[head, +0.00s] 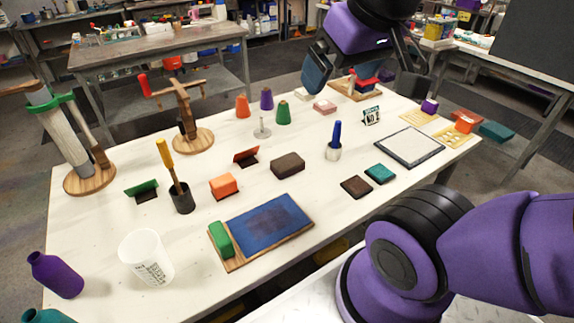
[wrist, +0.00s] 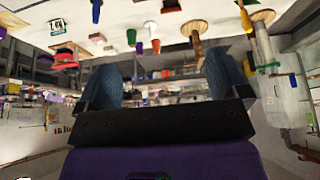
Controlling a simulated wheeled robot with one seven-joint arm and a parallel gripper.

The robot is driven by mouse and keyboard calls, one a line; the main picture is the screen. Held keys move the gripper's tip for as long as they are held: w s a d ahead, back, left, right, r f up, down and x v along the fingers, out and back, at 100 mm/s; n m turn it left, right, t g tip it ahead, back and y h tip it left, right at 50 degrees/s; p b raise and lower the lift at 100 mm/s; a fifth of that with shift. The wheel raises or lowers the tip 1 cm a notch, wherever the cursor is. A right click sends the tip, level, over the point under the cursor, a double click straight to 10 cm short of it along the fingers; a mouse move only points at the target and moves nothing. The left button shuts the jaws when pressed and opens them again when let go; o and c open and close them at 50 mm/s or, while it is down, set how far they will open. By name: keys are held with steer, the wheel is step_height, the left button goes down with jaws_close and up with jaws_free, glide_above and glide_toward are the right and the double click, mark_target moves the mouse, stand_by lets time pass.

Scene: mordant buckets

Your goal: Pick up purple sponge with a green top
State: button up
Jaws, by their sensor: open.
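A small purple block (head: 429,105) sits on a pale yellow slatted tray (head: 416,118) at the table's right end. It is the only purple sponge-like block I see, but no green top can be made out on it. My gripper (head: 364,76) is high at the top of the head view, left of that block. Its two blue-padded fingers are wide apart with nothing between them. In the wrist view the open fingers (wrist: 162,78) also show, and the scene is upside down. The purple block cannot be made out there.
Stacked coloured pieces (head: 364,77) lie behind my gripper.

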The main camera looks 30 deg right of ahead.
steer(key=shift+o, duration=0.3)
steer(key=n+g, duration=0.5)
steer(key=n, duration=1.3)
glide_above(286, 162)
step_height(286, 162, down, 27)
steer(key=shift+d+f, duration=0.2)
steer(key=shift+f, duration=0.6)
steer(key=shift+a+f, duration=0.15)
steer(key=shift+f, duration=4.85)
steer(key=c, duration=1.1)
steer(key=shift+o, duration=0.2)
